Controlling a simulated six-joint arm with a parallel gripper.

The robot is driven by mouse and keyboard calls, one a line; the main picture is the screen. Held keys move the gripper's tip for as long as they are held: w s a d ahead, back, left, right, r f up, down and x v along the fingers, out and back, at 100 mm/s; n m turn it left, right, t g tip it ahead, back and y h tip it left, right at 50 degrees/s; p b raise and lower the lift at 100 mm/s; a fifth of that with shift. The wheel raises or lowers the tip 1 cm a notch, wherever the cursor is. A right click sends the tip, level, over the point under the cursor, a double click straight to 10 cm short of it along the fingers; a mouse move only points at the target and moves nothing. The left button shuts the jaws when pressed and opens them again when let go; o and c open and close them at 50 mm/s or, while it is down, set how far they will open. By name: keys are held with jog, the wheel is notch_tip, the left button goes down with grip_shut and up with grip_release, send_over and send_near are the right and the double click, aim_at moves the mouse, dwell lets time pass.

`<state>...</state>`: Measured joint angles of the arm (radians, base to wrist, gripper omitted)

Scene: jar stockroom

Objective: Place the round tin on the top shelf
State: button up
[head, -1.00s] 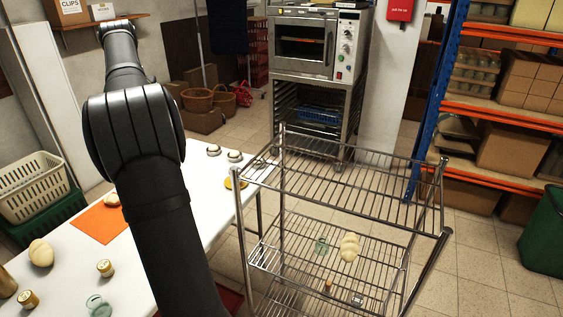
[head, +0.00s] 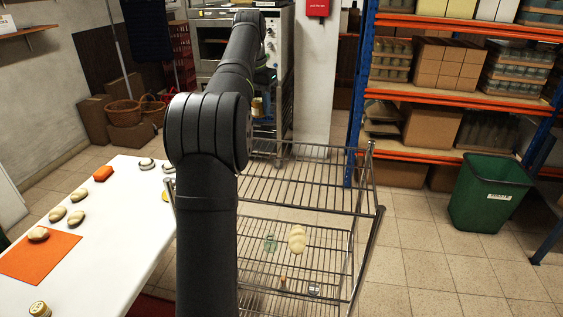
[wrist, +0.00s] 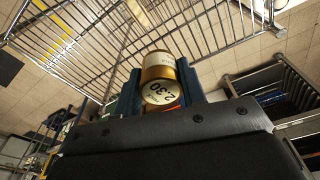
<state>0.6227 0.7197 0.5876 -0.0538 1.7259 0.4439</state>
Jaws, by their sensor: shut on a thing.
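My gripper (wrist: 166,88) is shut on the round tin (wrist: 158,68), a gold tin with a pale label and a white end marked "2.30". In the head view my gripper (head: 264,92) is beyond the far edge of the rack's top shelf, or above it; I cannot tell which. A small part of the tin (head: 257,107) shows there beside my arm. The wire rack's top shelf (head: 310,188) looks empty where it shows; my arm hides its left part. In the wrist view wire bars (wrist: 75,40) fill the upper left.
The rack's lower shelf (head: 325,262) holds a braided loaf (head: 297,239), a green glass (head: 270,243) and small items. The white table (head: 120,235) on the left carries rolls and an orange mat (head: 40,257). An oven (head: 283,40) stands behind; a green bin (head: 487,192) stands right.

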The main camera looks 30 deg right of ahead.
jog(key=s+d+m, duration=0.2)
jog(key=s+d, duration=0.4)
jog(key=d, duration=0.1)
send_over(261, 153)
jog(key=f, duration=1.2)
jog(key=shift+a, duration=0.2)
jog(key=shift+f, duration=2)
jog(key=shift+f, duration=0.15)
jog(key=o, duration=1)
